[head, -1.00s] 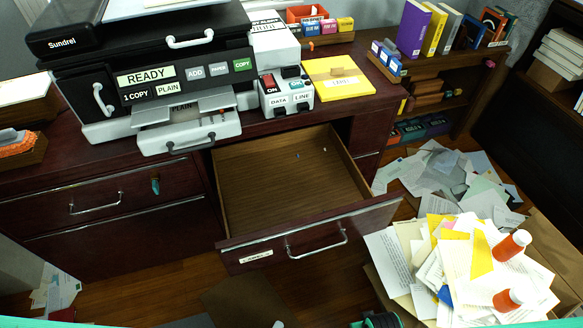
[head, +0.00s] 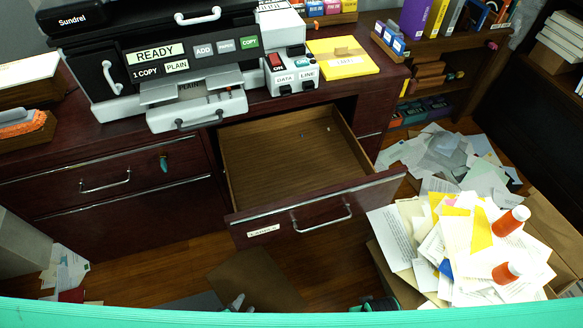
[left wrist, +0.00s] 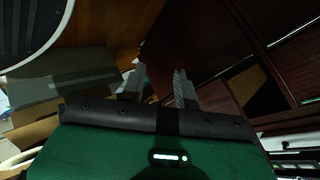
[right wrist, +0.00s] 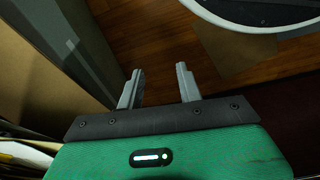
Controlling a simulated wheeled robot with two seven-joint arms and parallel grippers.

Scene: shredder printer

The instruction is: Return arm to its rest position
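My left gripper (head: 237,303) shows only as small grey fingertips at the bottom of the head view, above my green body edge. In the left wrist view (left wrist: 160,72) its two fingers stand apart with nothing between them. My right gripper's fingers also stand apart and empty in the right wrist view (right wrist: 159,72), above brown floor. In the head view, a dark green and black part of my arm shows at the bottom right of centre; its fingers cannot be made out there. Both grippers are low, in front of the desk, apart from any object.
The desk drawer (head: 318,214) is pulled out. The printer (head: 190,60) and yellow box (head: 342,64) stand on the desk. A box heaped with papers (head: 425,245) and orange bottles is at the right, close to my right arm. Loose papers (head: 440,155) lie on the floor behind it.

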